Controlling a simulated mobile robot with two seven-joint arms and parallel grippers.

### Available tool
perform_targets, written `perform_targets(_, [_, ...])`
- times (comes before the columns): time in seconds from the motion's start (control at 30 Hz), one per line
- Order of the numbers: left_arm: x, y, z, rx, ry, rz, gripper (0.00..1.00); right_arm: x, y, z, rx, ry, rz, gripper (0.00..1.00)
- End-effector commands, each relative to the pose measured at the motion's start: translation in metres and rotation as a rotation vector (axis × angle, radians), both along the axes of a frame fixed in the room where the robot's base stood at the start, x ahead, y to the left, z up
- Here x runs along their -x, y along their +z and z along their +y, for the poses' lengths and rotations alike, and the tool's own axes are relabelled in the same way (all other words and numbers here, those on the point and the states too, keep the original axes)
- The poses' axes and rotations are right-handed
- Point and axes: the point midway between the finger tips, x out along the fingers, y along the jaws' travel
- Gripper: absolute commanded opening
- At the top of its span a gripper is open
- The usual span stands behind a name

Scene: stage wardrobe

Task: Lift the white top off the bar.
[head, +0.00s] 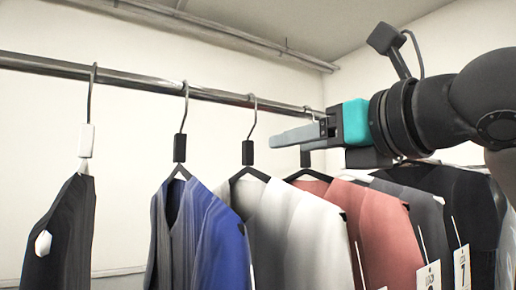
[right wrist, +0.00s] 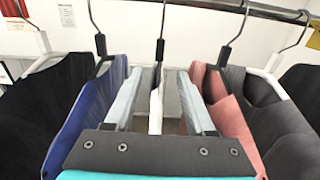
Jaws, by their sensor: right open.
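The white top (head: 300,232) hangs on a black hanger (head: 248,152) from the metal bar (head: 145,82), between a blue garment and a red one. My right gripper (head: 275,138) is open and empty, coming in from the right above the garments. Its fingertips point left, close to the right of the white top's hanger block in the head view. In the right wrist view, the hanger block (right wrist: 160,50) stands in line with the gap between the fingers (right wrist: 160,72). A narrow white strip shows between them, and the fingers hide part of what is there. My left gripper is not in view.
A blue garment (head: 225,240) hangs close on the left, and a dark one (head: 68,230) farther left with free room between. Red garments (head: 388,235) and dark ones (head: 470,205) with tags crowd the right side. A second rail (head: 225,30) runs near the ceiling.

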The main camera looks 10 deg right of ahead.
Motion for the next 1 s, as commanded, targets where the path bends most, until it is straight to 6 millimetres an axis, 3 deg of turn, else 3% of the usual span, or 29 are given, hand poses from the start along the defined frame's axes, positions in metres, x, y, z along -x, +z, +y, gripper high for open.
perform_targets(0.6, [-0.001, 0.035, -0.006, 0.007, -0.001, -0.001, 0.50, -0.070, 0.001, 0.029, 0.001, 0.001, 0.005, 0.55])
perform_targets(1.0, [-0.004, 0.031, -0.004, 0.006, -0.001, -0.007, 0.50, -0.112, -0.001, 0.047, 0.000, 0.001, 0.002, 0.55])
